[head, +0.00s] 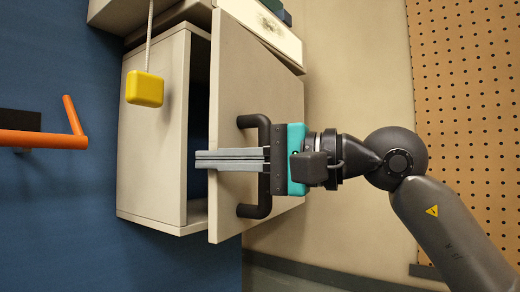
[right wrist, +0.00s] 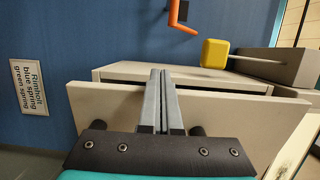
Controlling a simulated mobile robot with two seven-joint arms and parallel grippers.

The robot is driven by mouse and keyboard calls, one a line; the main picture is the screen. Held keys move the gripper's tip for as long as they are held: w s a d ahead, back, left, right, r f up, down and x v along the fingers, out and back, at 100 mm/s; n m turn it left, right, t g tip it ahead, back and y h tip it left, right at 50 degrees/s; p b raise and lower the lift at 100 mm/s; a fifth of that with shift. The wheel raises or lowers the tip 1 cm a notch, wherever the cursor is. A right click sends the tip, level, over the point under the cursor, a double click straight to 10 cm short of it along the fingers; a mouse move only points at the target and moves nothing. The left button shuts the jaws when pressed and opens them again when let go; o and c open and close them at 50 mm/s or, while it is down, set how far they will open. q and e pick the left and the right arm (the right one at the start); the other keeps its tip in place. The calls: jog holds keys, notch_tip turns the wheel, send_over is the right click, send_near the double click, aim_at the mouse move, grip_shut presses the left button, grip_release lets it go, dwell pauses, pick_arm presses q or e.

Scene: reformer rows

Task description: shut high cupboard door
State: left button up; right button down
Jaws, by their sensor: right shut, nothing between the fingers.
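The beige cupboard (head: 150,150) has its door (head: 235,85) ajar, with a dark gap along the door's left edge in the head view. The door also shows in the right wrist view (right wrist: 250,115), with the cupboard behind it. A black bar handle (head: 250,211) is on the door's face, its middle hidden by my gripper. My right gripper (head: 197,160) is shut and empty. Its fingers lie across the door at the handle, and their tips reach just past the door's left edge. I cannot tell whether they touch the door. My left gripper is not in view.
A yellow block (head: 145,88) hangs on a cord in front of the cupboard. An orange bar (head: 45,139) juts out at the left. A label (right wrist: 34,87) is on the blue wall. A perforated board (head: 470,100) stands at the right.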

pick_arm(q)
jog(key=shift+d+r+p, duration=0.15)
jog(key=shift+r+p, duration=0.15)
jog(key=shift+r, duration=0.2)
pick_arm(e)
jog(key=x, duration=0.4)
jog(key=shift+w+a, duration=0.25)
jog(key=shift+w, duration=0.2)
